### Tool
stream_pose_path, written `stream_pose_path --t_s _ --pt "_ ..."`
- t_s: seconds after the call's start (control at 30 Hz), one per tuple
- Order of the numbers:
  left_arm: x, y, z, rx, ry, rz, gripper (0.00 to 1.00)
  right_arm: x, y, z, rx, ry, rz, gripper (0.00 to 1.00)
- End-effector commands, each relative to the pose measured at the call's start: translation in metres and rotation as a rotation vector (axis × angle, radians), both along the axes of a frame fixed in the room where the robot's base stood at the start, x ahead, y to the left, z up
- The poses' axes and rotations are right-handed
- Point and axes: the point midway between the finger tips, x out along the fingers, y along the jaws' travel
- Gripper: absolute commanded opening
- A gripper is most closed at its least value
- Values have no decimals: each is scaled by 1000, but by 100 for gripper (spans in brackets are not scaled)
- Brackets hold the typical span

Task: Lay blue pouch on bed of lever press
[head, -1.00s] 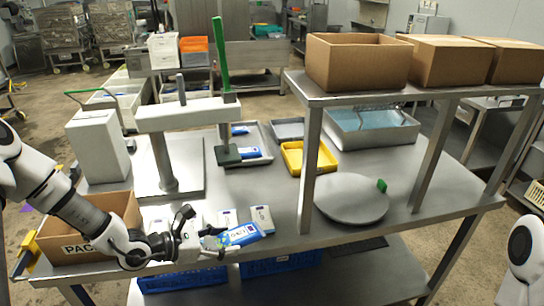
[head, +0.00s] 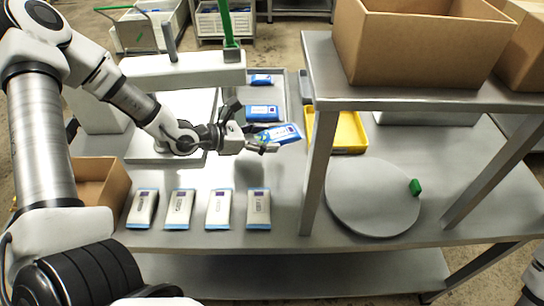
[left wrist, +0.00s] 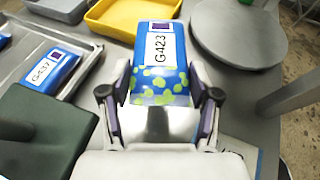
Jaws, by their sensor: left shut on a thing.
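A blue pouch (head: 288,133) with a white label is held by my left gripper (head: 262,144) above the table. In the left wrist view the pouch (left wrist: 160,50) reads G-423, and its green-spotted end is between the two fingers (left wrist: 160,105). The lever press (head: 185,69) has a pale crossbeam and a raised green lever (head: 229,25). A pale plate (head: 140,150) lies under the beam, partly covered by my arm; its full bed is hard to make out. My right gripper is out of view.
A metal tray (left wrist: 85,72) with blue pouches lies behind the gripper. A yellow tray (head: 348,130), a shelf post (head: 318,170) and a round disc (head: 370,198) are to the right. Several white pouches (head: 218,208) lie in front, beside a cardboard box (head: 115,185).

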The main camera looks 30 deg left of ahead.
Motion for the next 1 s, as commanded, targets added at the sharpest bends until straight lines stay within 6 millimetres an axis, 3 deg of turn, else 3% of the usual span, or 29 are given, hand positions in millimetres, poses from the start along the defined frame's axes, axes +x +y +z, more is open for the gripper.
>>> stream_pose_path --t_s 0.1,0.37,0.53,0.97,1.0 --pt "-1 0 -31 3 5 -2 25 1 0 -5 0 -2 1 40" --pt "0 0 -64 2 1 -1 25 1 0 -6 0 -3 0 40" --pt "0 0 -95 2 3 -1 25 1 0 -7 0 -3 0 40" --pt "1 0 -106 -1 -1 0 25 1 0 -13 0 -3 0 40" --pt "1 0 -106 -1 -1 0 65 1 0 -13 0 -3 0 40"
